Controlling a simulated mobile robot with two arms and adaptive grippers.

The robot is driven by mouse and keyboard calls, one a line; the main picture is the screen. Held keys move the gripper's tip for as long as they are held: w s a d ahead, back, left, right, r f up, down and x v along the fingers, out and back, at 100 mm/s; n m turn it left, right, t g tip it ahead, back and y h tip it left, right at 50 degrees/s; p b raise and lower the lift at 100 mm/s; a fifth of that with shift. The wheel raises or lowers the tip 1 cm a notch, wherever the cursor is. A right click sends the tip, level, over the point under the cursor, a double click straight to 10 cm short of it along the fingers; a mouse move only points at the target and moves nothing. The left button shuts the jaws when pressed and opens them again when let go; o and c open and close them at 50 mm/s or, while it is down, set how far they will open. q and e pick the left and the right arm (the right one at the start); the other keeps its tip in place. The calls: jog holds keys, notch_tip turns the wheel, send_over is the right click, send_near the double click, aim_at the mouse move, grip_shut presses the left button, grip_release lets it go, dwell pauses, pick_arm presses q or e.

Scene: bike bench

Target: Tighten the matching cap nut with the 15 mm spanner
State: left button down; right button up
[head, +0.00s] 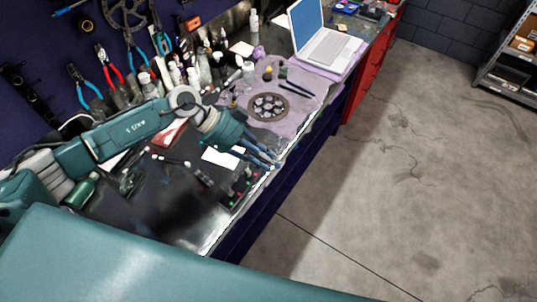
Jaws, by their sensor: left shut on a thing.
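My left gripper (262,159) is above the front edge of the bench, just below the lilac mat in the picture. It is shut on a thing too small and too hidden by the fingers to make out. No spanner size can be read. Small red and green pieces (236,197) sit on a dark patch near the bench's front edge, below the gripper; I cannot tell whether they are cap nuts. My right gripper is not in view.
A round chainring-like part (268,107) lies on the lilac mat (310,84). A laptop (325,45) stands at the far end. Bottles (193,75) crowd the back, below tools on the wall. A white card (221,158) lies beside the gripper. The floor (400,180) at right is clear.

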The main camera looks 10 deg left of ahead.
pick_arm(q)
jog(key=shift+f, duration=0.55)
jog(key=shift+w+f, duration=0.1)
jog(key=shift+f, duration=0.25)
jog(key=shift+f+b, duration=2.85)
jog(key=shift+b, duration=0.5)
jog(key=shift+s+a+m+g+y+b, duration=0.55)
jog(key=shift+s+m+g+y+b, duration=0.35)
jog(key=shift+m+g+b, duration=0.85)
jog(key=shift+s+a+m+g+y+b, duration=0.6)
jog(key=shift+s+m+g+b, duration=0.55)
jog(key=shift+m+b, duration=1.2)
jog(key=shift+s+a+m+g+y+b, duration=0.45)
jog(key=shift+s+m+g+y+b, duration=0.5)
jog(key=shift+m+g+b, duration=1.05)
pick_arm(e)
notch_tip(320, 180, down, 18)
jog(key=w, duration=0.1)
jog(key=shift+p, duration=0.35)
